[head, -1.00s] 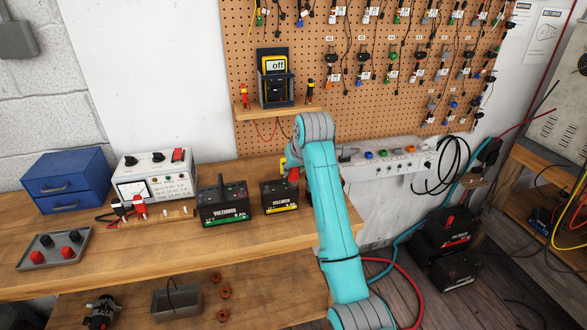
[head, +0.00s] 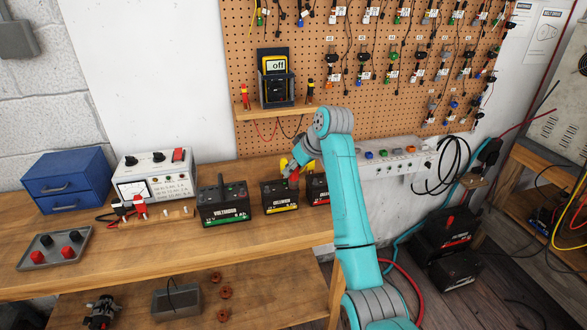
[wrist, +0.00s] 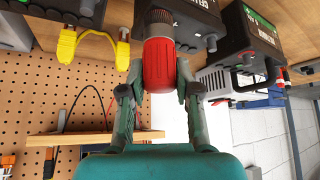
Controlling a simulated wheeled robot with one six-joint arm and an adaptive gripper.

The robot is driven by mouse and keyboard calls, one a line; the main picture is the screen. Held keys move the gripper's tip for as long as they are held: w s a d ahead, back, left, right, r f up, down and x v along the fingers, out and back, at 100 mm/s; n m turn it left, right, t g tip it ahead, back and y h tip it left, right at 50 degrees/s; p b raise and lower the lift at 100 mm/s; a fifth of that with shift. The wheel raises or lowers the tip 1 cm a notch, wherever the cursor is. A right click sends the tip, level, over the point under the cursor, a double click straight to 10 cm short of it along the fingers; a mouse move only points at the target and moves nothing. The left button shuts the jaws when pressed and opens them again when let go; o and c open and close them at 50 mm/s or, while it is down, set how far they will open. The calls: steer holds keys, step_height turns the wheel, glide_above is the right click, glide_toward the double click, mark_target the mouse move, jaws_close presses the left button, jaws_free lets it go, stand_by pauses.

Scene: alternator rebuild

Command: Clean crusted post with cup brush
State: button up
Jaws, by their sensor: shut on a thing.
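My gripper (wrist: 158,82) is shut on the red handle of the cup brush (wrist: 160,65) in the wrist view. The brush's grey knurled end (wrist: 158,27) points at the top of the middle battery (wrist: 195,15). I cannot tell whether it touches a post. In the head view the middle battery (head: 280,196), with a yellow label, stands between a green-labelled battery (head: 224,206) and a red-labelled battery (head: 318,188). My gripper (head: 292,172) is just above its right rear side. The crusted post cannot be made out.
A yellow forked object (wrist: 95,42) is beside the brush in the wrist view. A meter (head: 274,82) sits on a small pegboard shelf (head: 258,112) behind the batteries. A white instrument (head: 153,180) and blue drawers (head: 66,180) stand left.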

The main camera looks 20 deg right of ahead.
steer(key=shift+r, duration=3.7)
steer(key=shift+d+f, duration=0.1)
